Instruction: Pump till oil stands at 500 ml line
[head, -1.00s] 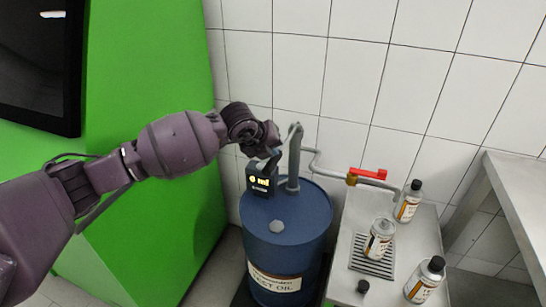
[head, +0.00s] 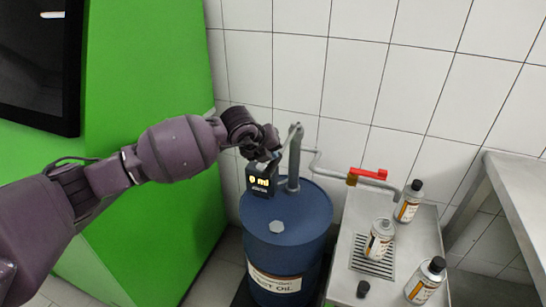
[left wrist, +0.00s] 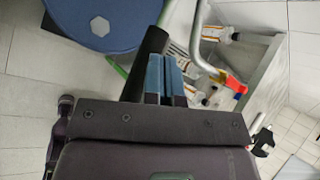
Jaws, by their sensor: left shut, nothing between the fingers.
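My left gripper (head: 274,158) is shut and empty beside the pump (head: 294,160) on the blue oil drum (head: 290,217). In the left wrist view its blue fingers (left wrist: 164,68) are together, right beside a dark cylinder (left wrist: 150,50) that looks like the pump handle's grip; I cannot tell whether they touch. A black meter (head: 258,184) with a lit display seems to read 0 ml, partly hidden by the gripper. An uncapped bottle (head: 380,239) stands upright on the drip grate (head: 371,267) below the spout (head: 405,195). Its oil level cannot be seen. My right gripper is not in view.
A red valve lever (head: 373,174) sits on the pipe along the wall. Two capped bottles (head: 408,203) (head: 427,281) and a loose black cap (head: 362,289) are on the metal bench (head: 343,262). A steel table (head: 520,200) stands at the right, a green cabinet (head: 150,150) at the left.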

